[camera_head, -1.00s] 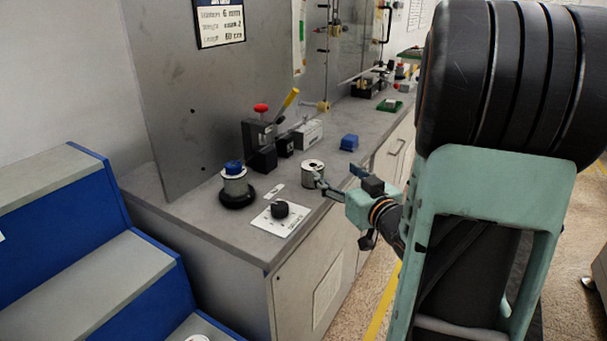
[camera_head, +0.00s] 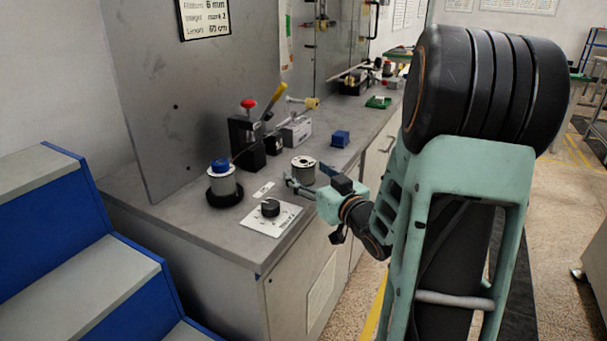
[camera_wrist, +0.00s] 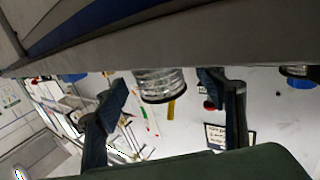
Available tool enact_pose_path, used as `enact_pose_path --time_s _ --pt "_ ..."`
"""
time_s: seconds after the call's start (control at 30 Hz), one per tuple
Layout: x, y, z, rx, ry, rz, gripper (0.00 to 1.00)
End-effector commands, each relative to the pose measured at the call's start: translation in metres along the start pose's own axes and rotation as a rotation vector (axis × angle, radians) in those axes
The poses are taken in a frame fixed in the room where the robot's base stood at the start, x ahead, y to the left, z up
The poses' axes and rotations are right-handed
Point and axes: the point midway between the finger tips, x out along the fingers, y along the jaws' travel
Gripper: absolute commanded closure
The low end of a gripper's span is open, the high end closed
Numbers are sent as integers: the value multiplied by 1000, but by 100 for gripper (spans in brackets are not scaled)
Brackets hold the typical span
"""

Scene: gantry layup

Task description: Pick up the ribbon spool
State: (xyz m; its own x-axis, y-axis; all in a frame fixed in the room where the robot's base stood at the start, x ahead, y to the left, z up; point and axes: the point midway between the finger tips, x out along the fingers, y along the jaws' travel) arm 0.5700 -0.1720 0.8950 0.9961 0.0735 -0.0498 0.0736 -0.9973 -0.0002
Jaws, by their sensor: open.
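The ribbon spool (camera_head: 303,171) is a short silver-white cylinder with a hole in its flat top, standing upright on the grey bench near its front edge. My gripper (camera_head: 308,175) is open at the bench edge, right at the spool, with one finger to its left and front and the other to its right. In the wrist view, which looks upside down, the spool (camera_wrist: 162,86) shows between the two spread fingers of my gripper (camera_wrist: 166,82). I cannot tell whether either finger touches it.
A blue-topped spool (camera_head: 222,180) on a black base and a white dial plate (camera_head: 282,220) are left of the spool. Behind stand a black lever tool (camera_head: 246,150), a grey box (camera_head: 297,132) and a blue block (camera_head: 341,139). Blue-sided steps (camera_head: 80,235) are at left.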

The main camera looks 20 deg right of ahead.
Motion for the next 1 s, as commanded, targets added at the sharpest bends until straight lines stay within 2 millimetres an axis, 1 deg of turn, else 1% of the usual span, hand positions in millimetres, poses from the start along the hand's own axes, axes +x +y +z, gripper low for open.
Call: enact_pose_path --time_s 0.03,0.1,0.2,0.47,1.0 --pt "9 1 2 0 2 -1 36" --pt "18 0 1 0 1 -2 36" --pt "26 0 1 1 0 -1 36" --pt "27 1 0 0 -1 0 37" --pt "27 1 0 0 0 0 96"
